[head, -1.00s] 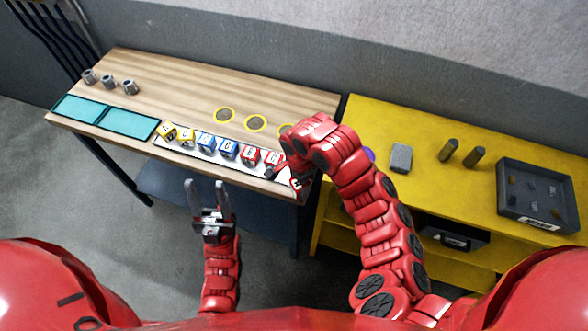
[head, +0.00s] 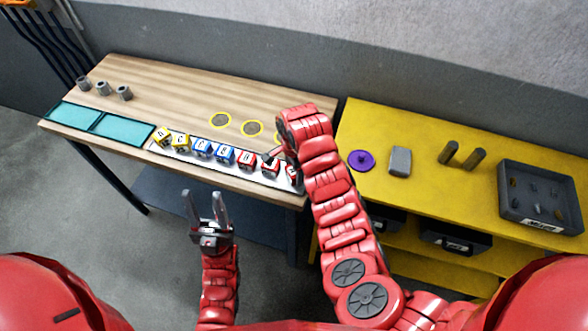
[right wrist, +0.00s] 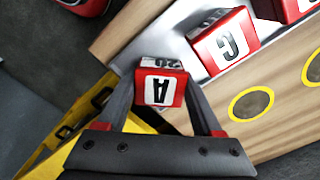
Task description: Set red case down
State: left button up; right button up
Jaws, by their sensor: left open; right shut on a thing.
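My right gripper (right wrist: 161,94) is shut on a red case (right wrist: 161,88) with a white label marked A. In the head view this red case (head: 293,174) is at the right end of the white strip (head: 214,166), partly hidden by my right arm. I cannot tell whether it touches the strip. Two more red cases (head: 244,159) (head: 269,166) stand on the strip to its left; one marked C (right wrist: 224,40) shows in the right wrist view. My left gripper (head: 202,197) is open and empty in front of the wooden table.
Blue cases (head: 213,151) and yellow cases (head: 171,139) fill the strip's left part. Teal mats (head: 122,128) and grey cylinders (head: 103,88) lie further left. Yellow-ringed spots (head: 220,120) mark the wooden table. The yellow bench (head: 428,186) holds a purple disc (head: 361,160) and a dark tray (head: 510,207).

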jog(key=shift+f, duration=0.15)
jog(key=o, duration=1.2)
jog(key=shift+o, duration=0.2)
